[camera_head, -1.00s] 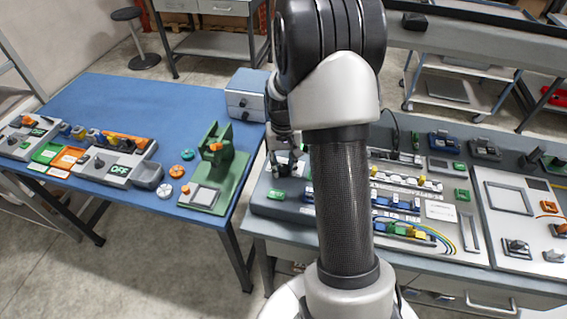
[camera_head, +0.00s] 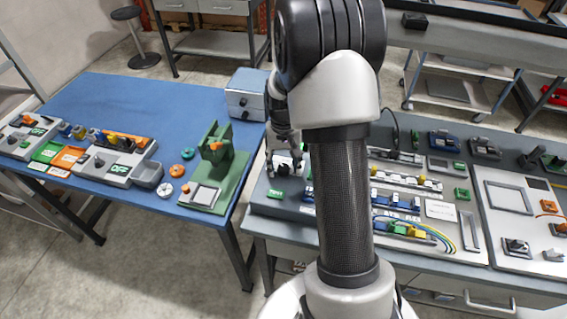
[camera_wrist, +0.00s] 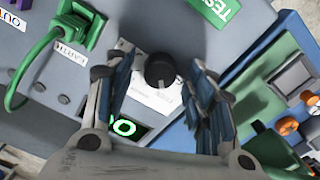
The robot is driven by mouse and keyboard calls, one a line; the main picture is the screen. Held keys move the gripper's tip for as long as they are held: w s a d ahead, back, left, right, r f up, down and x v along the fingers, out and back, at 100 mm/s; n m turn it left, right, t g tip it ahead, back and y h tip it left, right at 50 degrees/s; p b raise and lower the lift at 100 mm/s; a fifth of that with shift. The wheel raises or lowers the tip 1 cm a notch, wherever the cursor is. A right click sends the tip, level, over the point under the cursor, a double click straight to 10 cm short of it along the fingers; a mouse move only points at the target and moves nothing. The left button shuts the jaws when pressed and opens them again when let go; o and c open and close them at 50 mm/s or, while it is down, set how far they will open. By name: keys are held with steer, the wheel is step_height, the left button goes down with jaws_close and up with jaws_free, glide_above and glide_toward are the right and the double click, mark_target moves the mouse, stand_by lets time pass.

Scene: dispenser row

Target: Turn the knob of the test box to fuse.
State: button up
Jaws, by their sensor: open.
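In the wrist view the black round knob (camera_wrist: 160,71) stands on the grey test box (camera_wrist: 183,22), which bears a green TEST label (camera_wrist: 221,8). A white plate (camera_wrist: 150,98) with print too blurred to read lies under the knob, and a lit green display (camera_wrist: 122,127) sits nearby, partly hidden. My gripper (camera_wrist: 163,64) is open, with one finger on each side of the knob and visible gaps between. In the head view my gripper (camera_head: 284,168) is low over the left end of the right-hand bench; my arm hides part of the box.
A green plug and cable (camera_wrist: 62,40) sit beside the knob in the wrist view. In the head view a blue table (camera_head: 120,90) at left holds a green stand (camera_head: 215,150) and a blue-grey box (camera_head: 246,95). Several modules crowd the right-hand bench (camera_head: 460,160).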

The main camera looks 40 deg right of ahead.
mark_target(284, 167)
step_height(284, 167, up, 12)
stand_by(0.6)
